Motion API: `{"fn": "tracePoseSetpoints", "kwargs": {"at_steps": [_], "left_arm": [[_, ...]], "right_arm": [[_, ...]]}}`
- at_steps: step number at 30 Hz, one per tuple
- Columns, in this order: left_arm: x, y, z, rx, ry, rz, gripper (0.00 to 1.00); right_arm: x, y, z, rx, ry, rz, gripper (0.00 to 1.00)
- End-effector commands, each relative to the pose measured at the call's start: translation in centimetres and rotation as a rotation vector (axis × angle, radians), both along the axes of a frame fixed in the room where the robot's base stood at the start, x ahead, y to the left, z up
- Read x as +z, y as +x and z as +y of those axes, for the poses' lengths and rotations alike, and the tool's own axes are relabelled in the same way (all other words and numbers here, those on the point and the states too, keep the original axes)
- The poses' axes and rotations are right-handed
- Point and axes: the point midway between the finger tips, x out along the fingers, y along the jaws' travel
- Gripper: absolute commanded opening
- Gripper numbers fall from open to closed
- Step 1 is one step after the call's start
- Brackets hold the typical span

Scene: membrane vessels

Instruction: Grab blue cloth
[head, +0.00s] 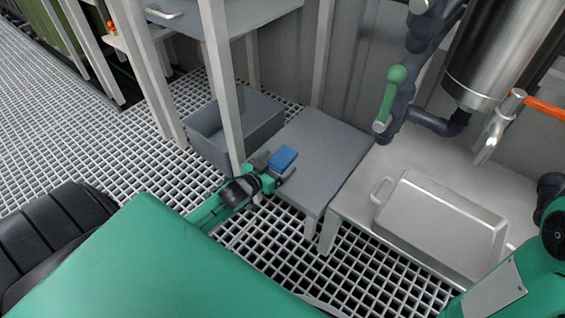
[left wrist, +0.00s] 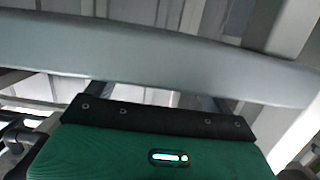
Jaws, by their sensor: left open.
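The blue cloth (head: 283,159) is a small folded block near the left side of a low grey bench (head: 328,150). My left gripper (head: 274,170) is open and right at the cloth, on its near side in the head view. I cannot tell whether its fingers touch the cloth or reach around it. In the left wrist view a grey edge (left wrist: 150,50) crosses in front of the gripper's dark front plate, and no blue cloth shows there. My right gripper is out of the picture.
A grey bin (head: 262,122) stands behind, with a pale upright post (head: 222,80) close to my left arm. To the right, a pale bench holds a metal lid-like tray (head: 440,222) below a steel vessel (head: 500,50). Grating floor (head: 100,130) is open at left.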

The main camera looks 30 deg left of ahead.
Motion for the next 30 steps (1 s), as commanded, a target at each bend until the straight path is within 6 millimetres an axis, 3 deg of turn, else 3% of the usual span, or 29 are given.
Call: {"fn": "tracePoseSetpoints", "kwargs": {"at_steps": [3,9,18,26,30], "left_arm": [[-0.5,1.4,0.1,-0.001,0.002,-0.003,0.85],[-0.7,3.2,-0.1,-0.001,0.0,-0.001,0.85],[-0.5,3.4,-0.1,-0.001,0.0,0.0,0.85],[-0.5,3.4,-0.1,-0.001,0.0,0.0,0.34],[-0.5,3.4,-0.1,-0.001,0.0,0.0,0.34]], "right_arm": [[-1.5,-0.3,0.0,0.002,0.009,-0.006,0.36],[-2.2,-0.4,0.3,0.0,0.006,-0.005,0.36],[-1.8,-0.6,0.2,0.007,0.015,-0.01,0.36],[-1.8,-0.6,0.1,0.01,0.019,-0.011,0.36],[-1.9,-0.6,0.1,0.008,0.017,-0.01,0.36]]}}
